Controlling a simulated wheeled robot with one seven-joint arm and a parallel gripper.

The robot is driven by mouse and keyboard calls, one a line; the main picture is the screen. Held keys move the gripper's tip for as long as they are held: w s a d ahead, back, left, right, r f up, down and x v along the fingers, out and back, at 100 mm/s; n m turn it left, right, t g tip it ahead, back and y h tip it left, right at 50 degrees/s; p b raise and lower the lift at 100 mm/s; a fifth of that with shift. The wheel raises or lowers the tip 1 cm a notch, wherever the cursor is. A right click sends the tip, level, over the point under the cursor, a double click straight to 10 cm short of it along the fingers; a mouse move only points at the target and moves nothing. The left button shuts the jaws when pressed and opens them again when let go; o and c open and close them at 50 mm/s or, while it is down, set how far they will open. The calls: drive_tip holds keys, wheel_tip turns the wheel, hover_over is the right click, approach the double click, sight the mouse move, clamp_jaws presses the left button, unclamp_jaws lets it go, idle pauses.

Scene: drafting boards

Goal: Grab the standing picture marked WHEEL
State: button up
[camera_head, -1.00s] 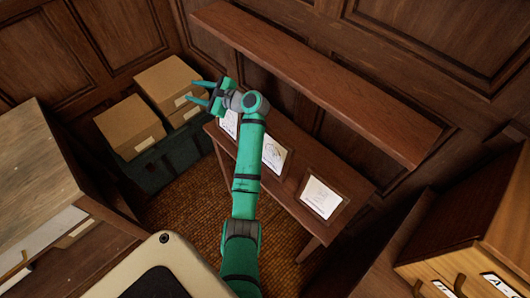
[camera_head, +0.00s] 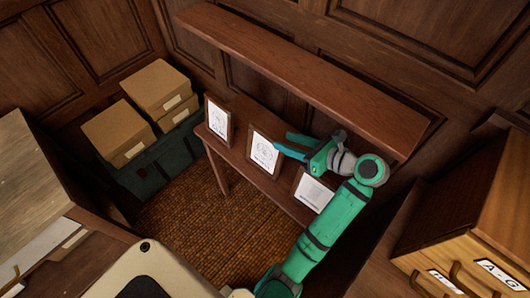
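Three small framed pictures stand in a row on a narrow wooden table. The left picture (camera_head: 217,122) and the middle picture (camera_head: 263,153) show line drawings. The right picture (camera_head: 314,193) is partly hidden behind my arm. The markings are too small to read, so I cannot tell which one says WHEEL. My gripper (camera_head: 281,142) points left, with its fingertips just at or over the upper right edge of the middle picture. The two fingers look apart, with nothing seen between them. I cannot tell whether they touch the frame.
A long wooden shelf (camera_head: 300,75) runs above the table (camera_head: 238,150) along the panelled wall. Cardboard boxes (camera_head: 157,87) sit on a dark green chest (camera_head: 155,165) at left. A wooden drawer cabinet (camera_head: 470,225) stands at right. The carpet (camera_head: 205,225) in front is clear.

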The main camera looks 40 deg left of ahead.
sight(264, 135)
drive_tip(key=x, duration=1)
drive_tip(key=shift+f, duration=0.3)
clamp_jaws()
idle(1.1)
